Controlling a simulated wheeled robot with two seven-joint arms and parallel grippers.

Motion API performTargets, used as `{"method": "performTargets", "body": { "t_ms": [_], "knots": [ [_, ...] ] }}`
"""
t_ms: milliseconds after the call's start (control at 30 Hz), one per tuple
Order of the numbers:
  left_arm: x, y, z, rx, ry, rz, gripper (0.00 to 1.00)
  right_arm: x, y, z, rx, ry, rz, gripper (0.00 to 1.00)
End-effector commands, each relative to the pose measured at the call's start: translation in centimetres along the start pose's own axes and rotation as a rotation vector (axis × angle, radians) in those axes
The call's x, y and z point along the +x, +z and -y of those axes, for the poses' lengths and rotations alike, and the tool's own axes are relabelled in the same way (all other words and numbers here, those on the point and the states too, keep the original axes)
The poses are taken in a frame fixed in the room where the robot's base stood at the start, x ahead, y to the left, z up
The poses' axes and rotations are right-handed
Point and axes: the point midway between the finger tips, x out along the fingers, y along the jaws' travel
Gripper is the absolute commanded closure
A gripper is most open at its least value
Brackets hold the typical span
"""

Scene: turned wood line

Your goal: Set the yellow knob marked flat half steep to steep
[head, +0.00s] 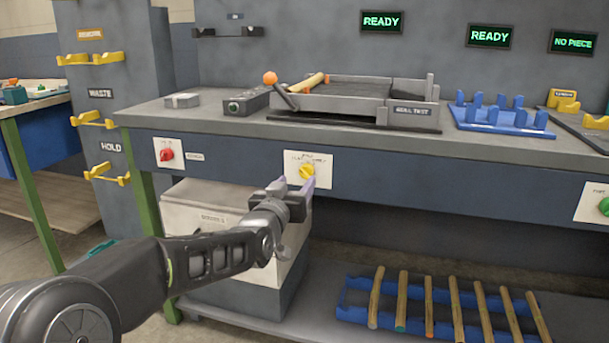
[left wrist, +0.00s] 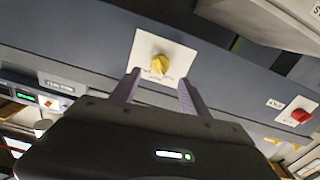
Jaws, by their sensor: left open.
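The yellow knob (head: 307,171) sits on a white plate (head: 319,160) on the front panel of the bench. The plate's printed words are too small to read surely, so I cannot tell which mark the knob points at. In the left wrist view the knob (left wrist: 159,64) stands just beyond my fingertips, roughly between their lines. My left gripper (head: 292,184) is open in front of the plate, and its purple fingers (left wrist: 158,82) are apart with nothing between them. They do not appear to touch the knob. My right gripper is in neither view.
A red knob (head: 167,155) is to the left on the same panel, and a green knob (head: 604,206) to the right. A pale bin (head: 205,200) stands below the bench, close to my left arm. A tilting tray (head: 340,95) with an orange-tipped lever (head: 270,78) sits on the bench top.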

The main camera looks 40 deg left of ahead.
Motion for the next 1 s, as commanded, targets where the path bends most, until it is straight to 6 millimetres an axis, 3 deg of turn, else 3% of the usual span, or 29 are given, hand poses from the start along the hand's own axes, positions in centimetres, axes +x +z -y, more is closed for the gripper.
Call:
{"method": "performTargets", "body": {
  "t_ms": [433, 767, 1000],
  "knots": [
    [6.2, 0.2, 0.0, -0.001, 0.000, 0.001, 0.46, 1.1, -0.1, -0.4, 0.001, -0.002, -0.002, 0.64],
    [6.7, 0.1, 0.0, -0.001, 0.000, 0.001, 0.46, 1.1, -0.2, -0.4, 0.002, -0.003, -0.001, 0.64],
    [6.7, 0.1, 0.0, -0.001, 0.001, 0.001, 0.64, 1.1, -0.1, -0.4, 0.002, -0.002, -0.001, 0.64]
  ]
}}
